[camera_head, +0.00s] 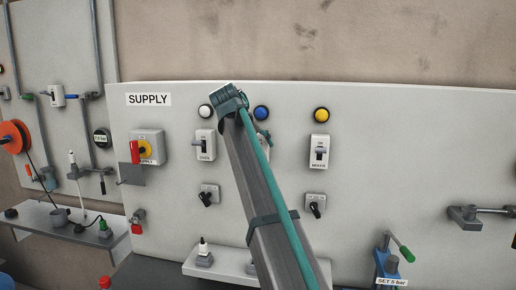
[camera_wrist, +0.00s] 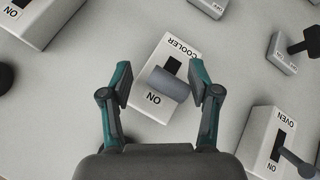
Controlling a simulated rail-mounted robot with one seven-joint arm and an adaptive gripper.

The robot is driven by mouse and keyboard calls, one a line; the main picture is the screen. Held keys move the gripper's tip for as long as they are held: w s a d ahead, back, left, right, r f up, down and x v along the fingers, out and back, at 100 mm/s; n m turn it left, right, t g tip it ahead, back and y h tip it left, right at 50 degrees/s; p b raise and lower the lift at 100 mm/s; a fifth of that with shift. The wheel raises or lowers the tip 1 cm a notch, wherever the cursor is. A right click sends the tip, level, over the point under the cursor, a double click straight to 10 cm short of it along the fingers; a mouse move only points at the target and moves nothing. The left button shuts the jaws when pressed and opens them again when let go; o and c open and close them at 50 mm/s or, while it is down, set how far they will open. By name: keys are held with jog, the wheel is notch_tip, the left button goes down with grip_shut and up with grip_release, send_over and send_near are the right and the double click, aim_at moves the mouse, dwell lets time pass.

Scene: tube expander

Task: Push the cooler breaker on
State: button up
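The cooler breaker is a white box (camera_wrist: 179,48) in the middle of the wrist view, marked COOLER at its upper end and ON at its lower end. Its thick grey lever (camera_wrist: 168,85) sticks out across the dark slot, near the ON label. My gripper (camera_wrist: 161,86) is open, with one teal finger on each side of the lever. The right fingertip looks close to the lever's end; I cannot tell if they touch. A gap shows at the left finger. In the head view my arm hides most of the cooler breaker and the gripper.
The oven breaker (camera_head: 206,144) is left of my arm and the maker breaker (camera_head: 319,150) right of it. A blue lamp (camera_head: 261,113) is above the hidden cooler breaker. Small black-handled switches (camera_head: 208,195) sit lower. A white shelf (camera_head: 222,268) juts out below.

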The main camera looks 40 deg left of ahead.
jog(key=shift+s, duration=0.1)
dwell(0.3)
jog(key=shift+s+a+r, duration=0.1)
jog(key=shift+s+r, duration=0.15)
jog(key=v, duration=1.1)
jog(key=shift+r, duration=0.15)
jog(key=shift+s, duration=0.1)
